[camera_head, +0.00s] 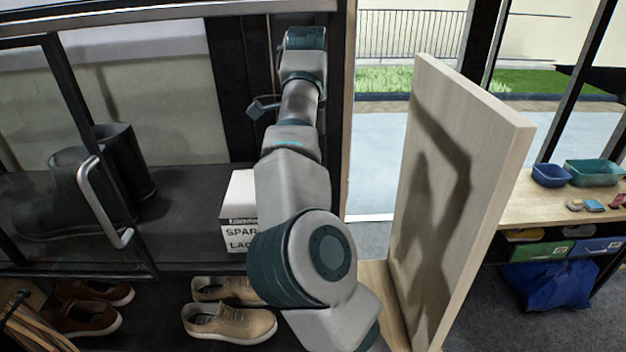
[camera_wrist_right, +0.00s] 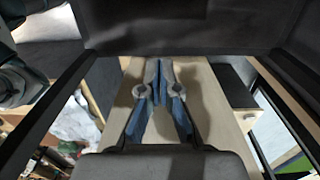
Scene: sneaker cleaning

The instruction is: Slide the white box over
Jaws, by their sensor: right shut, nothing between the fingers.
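The white box (camera_head: 240,215) stands on the dark shelf left of my right arm in the head view. Its front carries black lettering starting "SPAR" and "LAC"; my arm hides its right side. I cannot clearly make it out in the right wrist view. My right arm reaches up past the box, and a small dark part beside the arm may belong to its gripper. In the right wrist view my right gripper (camera_wrist_right: 158,76) has its fingertips together with nothing between them. Whether it touches the box cannot be told. My left gripper is not in view.
Dark boots (camera_head: 120,170) stand on the shelf behind a glass door with a metal handle (camera_head: 95,205). Tan sneakers (camera_head: 228,322) and brown shoes (camera_head: 85,310) sit below. An upright wooden panel (camera_head: 450,190) stands right of my arm. A bench with trays (camera_head: 592,172) is farther right.

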